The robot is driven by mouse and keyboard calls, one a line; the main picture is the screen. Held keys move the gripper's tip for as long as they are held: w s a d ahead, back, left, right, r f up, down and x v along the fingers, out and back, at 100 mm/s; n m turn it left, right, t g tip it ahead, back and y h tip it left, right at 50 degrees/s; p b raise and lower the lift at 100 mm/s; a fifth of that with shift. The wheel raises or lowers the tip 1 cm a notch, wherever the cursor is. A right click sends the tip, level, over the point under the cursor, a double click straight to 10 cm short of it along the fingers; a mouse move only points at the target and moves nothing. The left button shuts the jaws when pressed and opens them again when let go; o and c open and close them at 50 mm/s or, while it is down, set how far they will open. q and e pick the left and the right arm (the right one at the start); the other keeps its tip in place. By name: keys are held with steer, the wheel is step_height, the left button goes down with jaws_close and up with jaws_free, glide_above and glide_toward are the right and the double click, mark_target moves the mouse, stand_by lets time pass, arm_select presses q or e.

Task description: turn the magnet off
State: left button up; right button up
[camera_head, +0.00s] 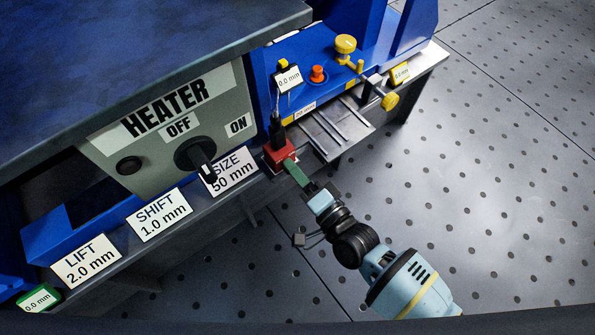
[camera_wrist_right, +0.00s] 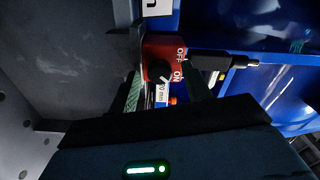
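The magnet is a small red block (camera_head: 279,153) at the edge of the blue machine, with a black part rising from its top. In the right wrist view the red block (camera_wrist_right: 153,46) shows OFF and ON markings and a dark round knob (camera_wrist_right: 160,71). My right gripper (camera_head: 291,168) reaches the block from the lower right. In the wrist view its green fingers stand apart, one on each side of the knob, with a gap between them. I cannot tell whether they touch the block. The knob's exact setting is unclear. My left gripper is not in view.
Left of the magnet is a grey heater panel (camera_head: 221,88) with a black knob (camera_head: 195,154) and white SIZE, SHIFT and LIFT cards. Right of it are a metal plate (camera_head: 335,128), a small 0.0 mm display (camera_head: 288,79) and yellow knobs (camera_head: 345,44). The dotted floor (camera_head: 480,180) is clear.

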steer(key=p+v, duration=0.2)
steer(key=v, duration=0.6)
stand_by(0.8)
